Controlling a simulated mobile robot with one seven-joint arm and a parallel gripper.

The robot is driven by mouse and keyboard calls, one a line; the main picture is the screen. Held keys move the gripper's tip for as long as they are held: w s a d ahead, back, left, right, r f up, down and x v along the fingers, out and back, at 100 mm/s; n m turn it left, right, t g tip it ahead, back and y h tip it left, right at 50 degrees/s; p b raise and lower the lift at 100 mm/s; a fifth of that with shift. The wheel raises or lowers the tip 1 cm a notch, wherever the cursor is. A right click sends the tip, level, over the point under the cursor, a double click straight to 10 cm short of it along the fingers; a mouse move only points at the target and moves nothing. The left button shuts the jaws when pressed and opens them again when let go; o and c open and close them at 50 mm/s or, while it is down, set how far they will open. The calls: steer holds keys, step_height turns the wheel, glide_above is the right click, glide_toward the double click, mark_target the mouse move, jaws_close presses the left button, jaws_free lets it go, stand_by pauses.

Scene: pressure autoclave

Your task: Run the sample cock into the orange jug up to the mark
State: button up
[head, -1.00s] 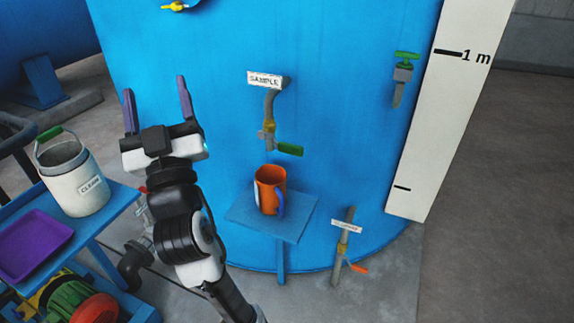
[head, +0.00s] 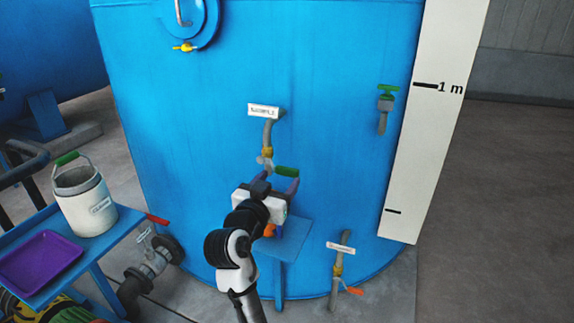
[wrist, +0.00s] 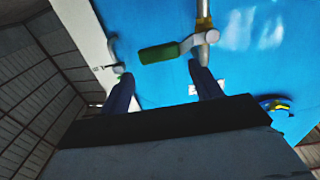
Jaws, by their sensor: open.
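The sample cock (head: 266,155) comes out of the blue tank under a white label (head: 263,111). Its green handle (head: 287,171) points right in the head view. My gripper (head: 277,178) is open and empty just below the handle. In the wrist view the green handle (wrist: 159,53) lies just beyond and between my spread fingertips (wrist: 160,70), apparently not gripped. The orange jug (head: 269,230) stands on the small blue shelf (head: 293,240) below the cock, mostly hidden behind my gripper. Its mark and contents cannot be seen.
A second green-handled valve (head: 387,95) is to the right, by the white scale board (head: 425,130). A labelled orange-handled cock (head: 338,270) sits low right. At left, a blue table holds a white can (head: 85,205) and purple tray (head: 38,262).

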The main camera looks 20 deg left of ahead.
mark_target(287, 176)
steer(key=w+p, duration=0.1)
steer(key=w, duration=0.5)
steer(key=shift+w+d, duration=0.1)
steer(key=shift+w, duration=0.15)
steer(key=c, duration=1.1)
steer(key=shift+f+m+b, duration=0.5)
steer(key=shift+f+b, duration=0.25)
steer(key=shift+b, duration=0.35)
steer(key=shift+f+m+b, duration=0.45)
steer(key=shift+m+b, duration=0.55)
steer(key=shift+b, duration=0.25)
steer(key=o, duration=1.1)
